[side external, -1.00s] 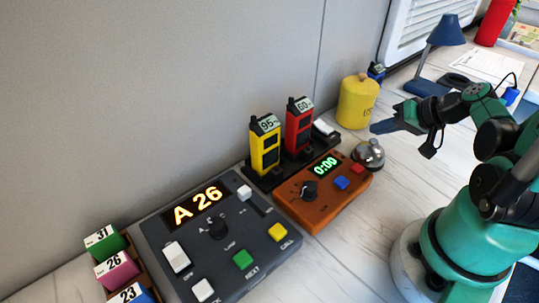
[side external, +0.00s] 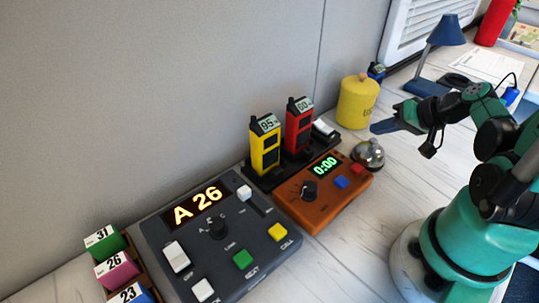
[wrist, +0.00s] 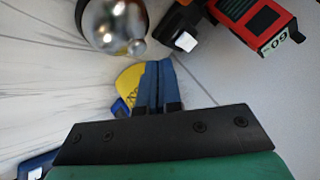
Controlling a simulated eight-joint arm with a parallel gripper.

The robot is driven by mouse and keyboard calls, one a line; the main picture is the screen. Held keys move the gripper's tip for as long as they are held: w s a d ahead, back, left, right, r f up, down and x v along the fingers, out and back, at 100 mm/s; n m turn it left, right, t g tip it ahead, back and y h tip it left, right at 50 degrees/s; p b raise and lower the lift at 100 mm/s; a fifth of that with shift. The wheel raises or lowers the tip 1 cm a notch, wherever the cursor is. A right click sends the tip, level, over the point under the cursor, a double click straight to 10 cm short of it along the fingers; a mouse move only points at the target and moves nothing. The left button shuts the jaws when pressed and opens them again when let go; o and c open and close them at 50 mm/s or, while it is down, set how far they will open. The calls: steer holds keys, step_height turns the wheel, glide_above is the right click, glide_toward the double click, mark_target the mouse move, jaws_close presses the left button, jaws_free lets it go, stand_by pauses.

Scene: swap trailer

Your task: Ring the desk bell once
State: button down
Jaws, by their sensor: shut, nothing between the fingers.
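The desk bell (side external: 368,155) is a silver dome on the white table, beside the right end of the orange timer box. In the wrist view the bell (wrist: 110,22) shows at the top left, cut off by the frame edge, with its small round button facing the fingers. My gripper (side external: 375,129) is shut and empty, its blue fingers pointing left in the side view. The fingertips appear above the bell and apart from it. In the wrist view my gripper (wrist: 158,64) has its two fingers together, to the right of the bell button.
An orange timer (side external: 317,212) reading 0:00 stands left of the bell. Yellow (side external: 264,148) and red (side external: 298,128) radios stand in a black rack behind it. A yellow canister (side external: 357,103) stands behind the gripper. A grey console (side external: 217,252) showing A 26 is further left.

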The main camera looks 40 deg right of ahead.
steer(key=shift+r, duration=2.5)
steer(key=w+a+r+n+g, duration=0.1)
steer(key=w+a+n, duration=0.1)
steer(key=a+n, duration=0.2)
steer(key=w+a+n+g+h, duration=0.1)
steer(key=w+a+n, duration=0.2)
steer(key=a, duration=0.5)
steer(key=shift+a+r+n, duration=0.35)
steer(key=shift+r+n, duration=0.05)
